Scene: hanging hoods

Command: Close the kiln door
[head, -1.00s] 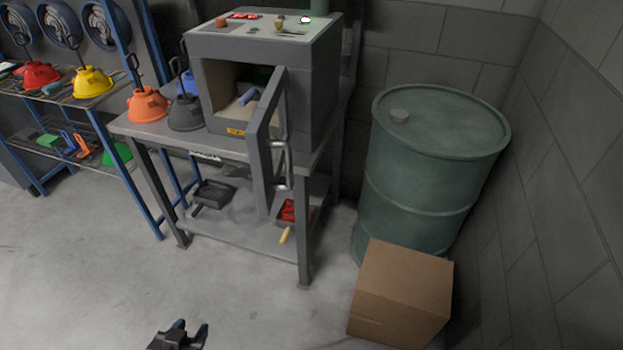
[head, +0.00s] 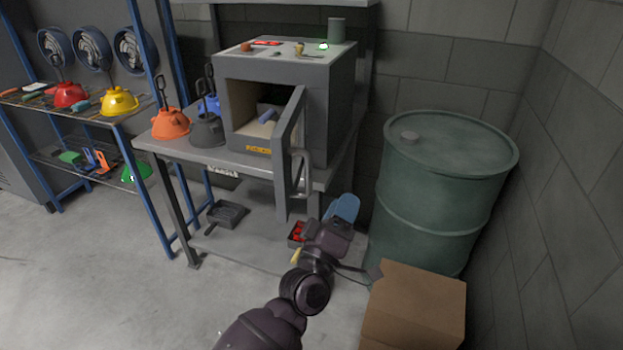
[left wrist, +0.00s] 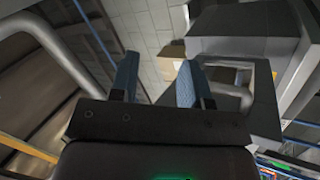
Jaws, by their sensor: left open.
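The grey kiln (head: 325,88) stands on a metal table, its front opening uncovered. Its door (head: 287,165) is swung open and sticks out toward me from the right side of the opening. A metal loop handle (head: 305,175) is on the door's right-hand face. My left gripper (head: 343,208) is low and right of the handle, apart from it in the head view. Its blue fingertips (left wrist: 157,78) are spread with nothing between them in the left wrist view. A pale metal loop beside the right finger there looks like a handle, but I cannot be sure. My right gripper is out of view.
A green drum (head: 445,195) and a cardboard box (head: 415,308) stand close on the right. The table (head: 240,158) carries orange and dark hoods (head: 207,130) left of the kiln. A black tray (head: 227,214) lies on its lower shelf. The floor at left is clear.

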